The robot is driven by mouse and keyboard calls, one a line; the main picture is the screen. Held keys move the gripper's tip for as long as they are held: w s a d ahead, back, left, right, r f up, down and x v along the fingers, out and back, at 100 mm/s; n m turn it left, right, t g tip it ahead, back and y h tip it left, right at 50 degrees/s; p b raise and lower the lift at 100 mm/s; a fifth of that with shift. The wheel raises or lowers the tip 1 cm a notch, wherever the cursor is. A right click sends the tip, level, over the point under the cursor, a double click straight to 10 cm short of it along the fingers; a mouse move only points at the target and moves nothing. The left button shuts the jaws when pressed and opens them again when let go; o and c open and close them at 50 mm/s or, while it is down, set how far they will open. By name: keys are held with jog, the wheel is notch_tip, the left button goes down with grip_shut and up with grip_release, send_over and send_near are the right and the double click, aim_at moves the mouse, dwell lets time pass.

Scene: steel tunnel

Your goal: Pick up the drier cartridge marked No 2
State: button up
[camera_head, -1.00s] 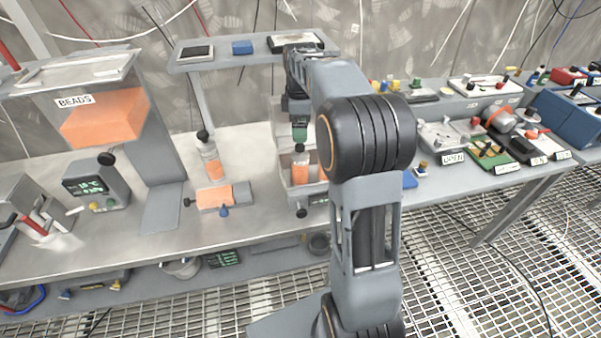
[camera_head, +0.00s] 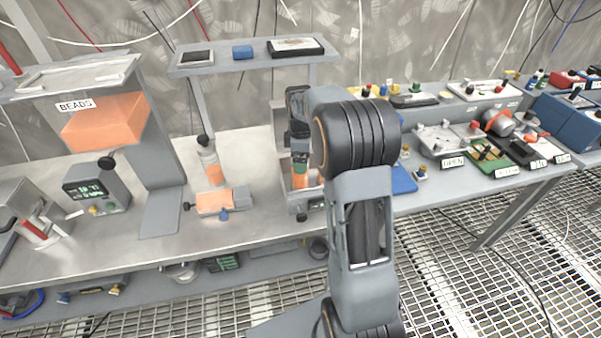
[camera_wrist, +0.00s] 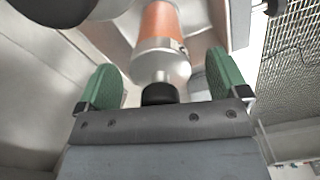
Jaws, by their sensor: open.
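An orange-filled drier cartridge (camera_wrist: 158,25) with a pale metal neck and a black end cap shows in the wrist view. It sits between the two green finger pads of my open gripper (camera_wrist: 163,85), with gaps at both sides. In the head view my gripper (camera_head: 301,163) points down into a grey open holder (camera_head: 287,203), and the orange of the cartridge (camera_head: 298,181) shows just below the fingers. My arm hides part of the holder. I cannot read a number on this cartridge. Another orange-filled cartridge (camera_head: 213,172) with a black top stands further left on the bench.
An orange and grey fixture (camera_head: 216,202) lies left of the holder. A shelf (camera_head: 250,62) stands behind. The beads hopper (camera_head: 105,118) and a display box (camera_head: 95,188) are at left. Panels and labelled parts crowd the right bench (camera_head: 480,185).

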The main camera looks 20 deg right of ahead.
jog(key=shift+f, duration=0.1)
jog(key=c, duration=1.5)
